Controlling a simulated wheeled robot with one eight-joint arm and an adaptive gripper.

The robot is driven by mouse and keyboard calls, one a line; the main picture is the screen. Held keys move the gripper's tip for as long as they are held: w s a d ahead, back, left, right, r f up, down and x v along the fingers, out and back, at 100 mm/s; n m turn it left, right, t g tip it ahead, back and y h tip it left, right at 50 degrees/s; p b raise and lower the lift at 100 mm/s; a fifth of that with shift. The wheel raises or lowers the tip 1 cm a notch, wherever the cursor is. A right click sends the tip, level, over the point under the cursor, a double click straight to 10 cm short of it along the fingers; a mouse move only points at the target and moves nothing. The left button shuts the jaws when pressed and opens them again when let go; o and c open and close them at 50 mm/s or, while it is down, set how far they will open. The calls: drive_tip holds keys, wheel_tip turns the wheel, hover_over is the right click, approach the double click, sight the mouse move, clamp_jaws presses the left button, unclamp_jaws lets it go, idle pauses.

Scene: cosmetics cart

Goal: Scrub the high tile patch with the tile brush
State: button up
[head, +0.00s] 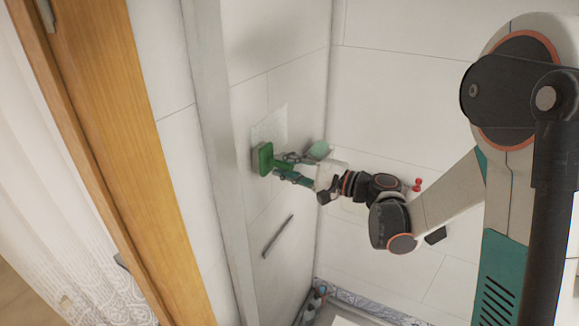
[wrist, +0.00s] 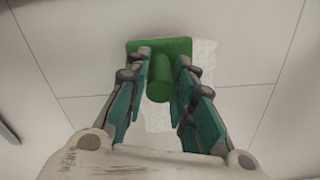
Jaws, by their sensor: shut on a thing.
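The tile brush (head: 264,159) is green, with a flat rectangular head and a round handle. In the wrist view its head (wrist: 190,46) lies over part of the tile patch, and its handle points back between my fingers. My gripper (head: 287,168) is shut on the handle; its teal fingers also show in the wrist view (wrist: 160,85). The tile patch (head: 271,124) is a whitish, rough-edged area on the left wall. In the wrist view the patch (wrist: 205,60) shows right of the head and below it. The brush head is at or very near the wall; contact cannot be told for certain.
A dark bar (head: 277,236) is fixed to the wall below the patch. A pale green item (head: 319,150) shows behind my gripper near the corner. A red fixture (head: 417,185) is on the back wall. Bottles (head: 315,300) stand low in the corner. A wooden frame (head: 160,150) is at left.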

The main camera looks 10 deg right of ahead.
drive_tip(key=shift+w+a, duration=0.2)
drive_tip(key=shift+a, duration=0.15)
drive_tip(key=shift+w+d, duration=0.1)
drive_tip(key=w+d+b, duration=0.3)
drive_tip(key=w+d, duration=0.2)
drive_tip(key=w, duration=0.3)
drive_tip(key=shift+w+d+b, duration=0.3)
drive_tip(key=shift+w+b, duration=0.05)
idle(0.8)
